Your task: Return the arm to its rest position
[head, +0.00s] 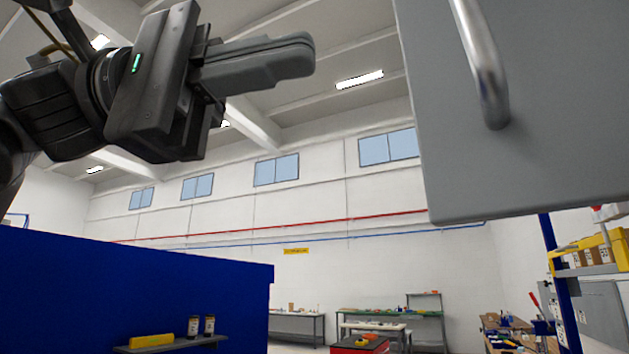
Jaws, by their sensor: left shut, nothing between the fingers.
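My left gripper (308,54) is raised at the upper left of the head view, on the dark arm that comes in from the left. Its two grey fingers lie together, shut, with nothing held between them, and point right. It is in open air, apart from everything around it. My right gripper is not in the view.
A large grey panel (535,130) with a metal handle (484,65) fills the upper right, right of the gripper. A blue wall or cabinet (130,290) with a small shelf (170,345) stands at lower left. Workbenches (395,315) stand far back. Space between looks free.

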